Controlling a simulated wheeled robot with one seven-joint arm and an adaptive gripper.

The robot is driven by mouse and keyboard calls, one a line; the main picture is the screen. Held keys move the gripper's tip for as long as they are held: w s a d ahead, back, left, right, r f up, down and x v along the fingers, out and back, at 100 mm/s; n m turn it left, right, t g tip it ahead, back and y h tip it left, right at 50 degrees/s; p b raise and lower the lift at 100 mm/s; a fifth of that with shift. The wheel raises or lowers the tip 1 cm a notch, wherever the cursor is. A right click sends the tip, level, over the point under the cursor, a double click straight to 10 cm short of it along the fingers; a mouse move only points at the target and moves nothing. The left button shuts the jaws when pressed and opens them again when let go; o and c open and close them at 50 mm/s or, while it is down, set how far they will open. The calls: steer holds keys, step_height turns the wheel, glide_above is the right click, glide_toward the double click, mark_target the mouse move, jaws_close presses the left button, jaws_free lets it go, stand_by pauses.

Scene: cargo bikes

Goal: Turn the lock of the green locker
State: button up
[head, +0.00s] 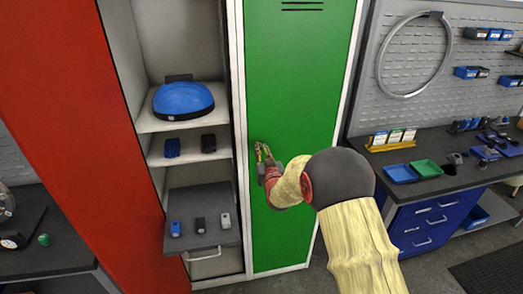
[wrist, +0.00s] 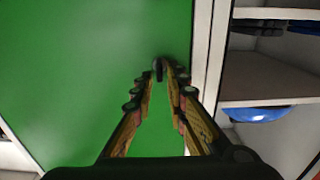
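The green locker (head: 292,90) has a tall closed door with vent slots at the top. Its green door (wrist: 70,60) fills most of the wrist view. A small dark lock (wrist: 158,68) stands out near the door's edge, by the white frame. My gripper (head: 264,148) is at the door's left edge in the head view, where it hides the lock. In the wrist view my gripper (wrist: 165,78) points at the door with its fingers apart and the lock between or just beyond the tips. I cannot tell whether a finger touches the lock.
An open locker (head: 190,145) with a blue helmet (head: 183,99) and several small items on shelves stands left of the green door. A red door (head: 60,90) is further left. A workbench (head: 440,150) with trays and a pegboard is at right.

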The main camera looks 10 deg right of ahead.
jaws_close()
steer(key=shift+f+m+b, duration=0.1)
steer(key=shift+m+b, duration=0.3)
steer(key=shift+b, duration=0.2)
steer(key=m+b, duration=0.2)
steer(key=b, duration=0.1)
steer(key=m+b, duration=0.6)
steer(key=shift+d+f, duration=0.25)
steer(key=shift+d, duration=0.15)
steer(key=m+b, duration=0.3)
steer(key=m, duration=0.1)
steer(key=shift+d+f+m+b, duration=0.15)
steer(key=shift+m+b, duration=0.2)
steer(key=shift+m, duration=0.05)
steer(key=m+b, duration=0.2)
steer(key=m, duration=0.2)
steer(key=shift+f, duration=0.1)
steer(key=shift+m+b, duration=0.3)
steer(key=shift+o, duration=1.3)
jaws_free()
